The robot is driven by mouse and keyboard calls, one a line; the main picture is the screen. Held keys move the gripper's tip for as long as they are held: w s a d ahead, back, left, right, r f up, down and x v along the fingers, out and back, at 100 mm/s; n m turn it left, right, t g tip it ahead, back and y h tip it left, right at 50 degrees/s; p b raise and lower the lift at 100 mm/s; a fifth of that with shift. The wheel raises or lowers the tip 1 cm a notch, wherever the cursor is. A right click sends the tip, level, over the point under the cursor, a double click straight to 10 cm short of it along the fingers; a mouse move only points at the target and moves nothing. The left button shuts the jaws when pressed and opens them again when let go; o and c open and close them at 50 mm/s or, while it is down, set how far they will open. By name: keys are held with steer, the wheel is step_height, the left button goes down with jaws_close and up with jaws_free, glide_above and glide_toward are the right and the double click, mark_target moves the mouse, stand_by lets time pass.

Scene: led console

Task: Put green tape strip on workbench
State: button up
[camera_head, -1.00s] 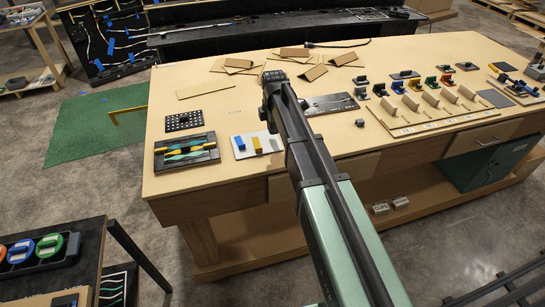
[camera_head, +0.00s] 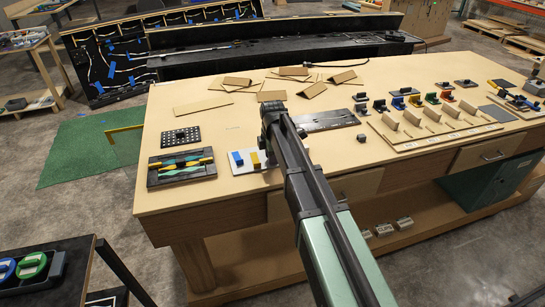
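The workbench (camera_head: 205,120) is a large wooden-topped table across the middle of the view. I cannot pick out a green tape strip for sure. A dark tray (camera_head: 182,180) at the bench's front left holds thin green and yellow pieces. A green ring-shaped roll (camera_head: 33,265) sits in a black holder at the lower left. My arm reaches up from the bottom right over the bench. Its dark end (camera_head: 273,112) is above the bench, right of the blue and yellow blocks. The fingers cannot be made out, so their opening and any held thing are hidden.
A white plate (camera_head: 244,169) with a blue and a yellow block lies partly behind my arm. Brown folded pieces (camera_head: 271,96) lie at the bench's back. A board (camera_head: 432,126) with several upright tan pieces and coloured parts is at the right. A black console (camera_head: 270,52) stands behind.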

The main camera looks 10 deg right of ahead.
step_height(320, 180, up, 13)
steer(key=p, duration=1.3)
steer(key=s+m, duration=0.6)
steer(key=s, duration=0.2)
steer(key=s+m, duration=0.6)
steer(key=s, duration=0.3)
steer(key=s+m, duration=0.6)
steer(key=s, duration=0.2)
steer(key=shift+s+f+m+b, duration=0.3)
steer(key=shift+f+m, duration=0.05)
steer(key=shift+m, duration=0.05)
step_height(320, 180, down, 7)
steer(key=b, duration=0.7)
steer(key=shift+r, duration=0.1)
